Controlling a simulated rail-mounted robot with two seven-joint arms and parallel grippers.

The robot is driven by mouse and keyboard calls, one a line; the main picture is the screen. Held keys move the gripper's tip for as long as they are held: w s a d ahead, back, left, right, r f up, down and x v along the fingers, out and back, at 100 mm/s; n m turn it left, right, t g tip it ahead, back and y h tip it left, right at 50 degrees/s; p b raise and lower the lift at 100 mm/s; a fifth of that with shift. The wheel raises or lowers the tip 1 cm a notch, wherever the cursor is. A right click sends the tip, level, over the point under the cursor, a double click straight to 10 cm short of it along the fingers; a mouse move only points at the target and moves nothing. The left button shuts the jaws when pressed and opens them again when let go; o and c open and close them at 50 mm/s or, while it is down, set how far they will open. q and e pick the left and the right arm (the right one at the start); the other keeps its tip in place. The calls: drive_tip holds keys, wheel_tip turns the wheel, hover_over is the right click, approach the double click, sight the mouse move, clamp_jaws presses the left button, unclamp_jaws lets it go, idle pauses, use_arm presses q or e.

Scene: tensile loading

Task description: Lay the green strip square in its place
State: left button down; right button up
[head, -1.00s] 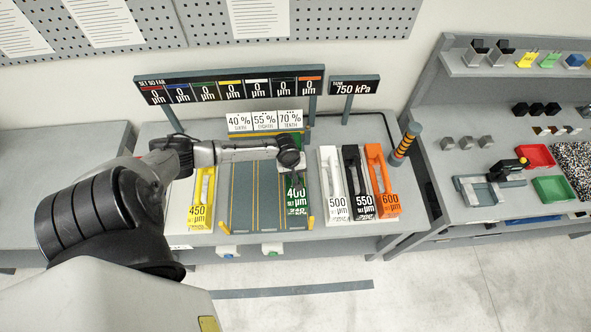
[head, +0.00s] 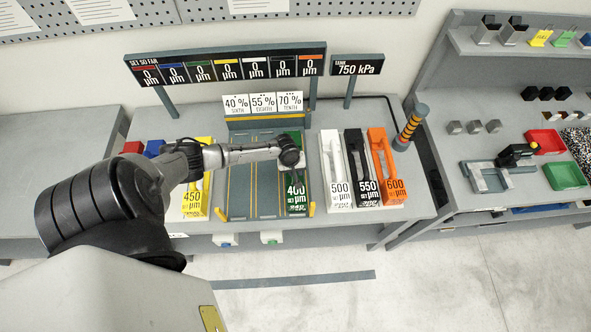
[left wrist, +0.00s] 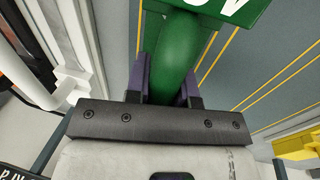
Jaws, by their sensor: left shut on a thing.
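The green strip (head: 297,201), marked 400 µm, lies along the right side of the grey lined bed (head: 242,185), roughly parallel to its yellow lines. My left gripper (head: 290,162) is over the strip and hides its middle. In the left wrist view the left gripper (left wrist: 170,88) is shut on the strip's round green handle (left wrist: 178,50). I cannot tell whether the strip rests flat on the bed or hangs just above it. My right gripper is not in view.
The white 500 strip (head: 338,190), black 550 strip (head: 365,190) and orange 600 strip (head: 391,188) stand just right of the bed. The yellow 450 strip (head: 196,205) is at its left. A striped post (head: 410,127) rises at the right. A sign board (head: 228,68) spans the back.

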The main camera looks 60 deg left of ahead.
use_arm(q)
drive_tip(key=shift+w+f, duration=0.1)
drive_tip(key=shift+f, duration=0.1)
drive_tip(key=c, duration=0.9)
unclamp_jaws()
drive_tip(key=shift+f, duration=0.15)
wheel_tip(320, 180, up, 14)
drive_tip(key=s+a, duration=0.1)
drive_tip(key=s, duration=0.1)
drive_tip(key=shift+s+f+p, duration=0.15)
drive_tip(key=shift+s+p, duration=0.15)
drive_tip(key=shift+a, duration=0.1)
